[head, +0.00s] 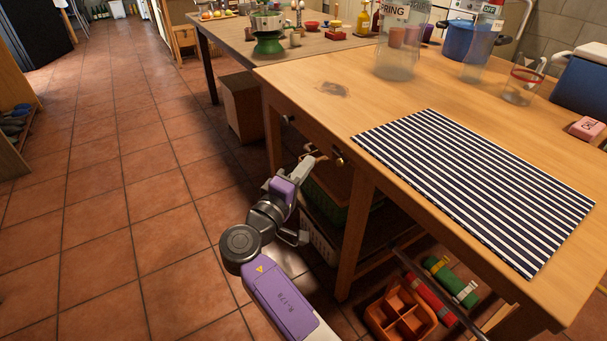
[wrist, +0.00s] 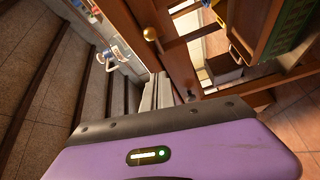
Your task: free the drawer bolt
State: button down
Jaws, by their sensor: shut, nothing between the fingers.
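The wooden table's drawer front (head: 312,147) is on the near left side of the table, below the tabletop. A small brass round piece (head: 338,160) sits on it near the table leg; a brass knob (wrist: 150,33) also shows in the wrist view. I cannot tell which fitting is the bolt or whether it is drawn. My gripper (head: 310,163) is close to the drawer front, left of the brass piece. Its grey fingers (wrist: 158,90) are shut and empty in the wrist view. Part of the drawer front is hidden behind my gripper.
A striped mat (head: 475,185) lies on the tabletop, with clear jars (head: 401,50) behind it. A table leg (head: 356,235) stands right of my gripper. An orange divided tray (head: 400,312) and a green crate (head: 325,205) are under the table. The tiled floor to the left is clear.

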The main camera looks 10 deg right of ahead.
aim_at(343, 165)
jog(key=shift+w+d+f, duration=0.1)
jog(key=shift+w+d, duration=0.05)
jog(key=shift+d, duration=0.8)
jog(key=shift+w+d+f, duration=0.1)
jog(key=shift+w+d, duration=0.05)
jog(key=shift+d, duration=0.85)
jog(key=shift+w+d, duration=0.15)
jog(key=shift+d, duration=0.8)
jog(key=shift+s, duration=0.1)
jog(key=s, duration=0.1)
jog(key=s+d+p, duration=0.1)
jog(key=shift+s+r, duration=0.1)
jog(key=shift+s, duration=0.2)
jog(key=shift+s+d, duration=0.1)
jog(key=shift+s, duration=0.25)
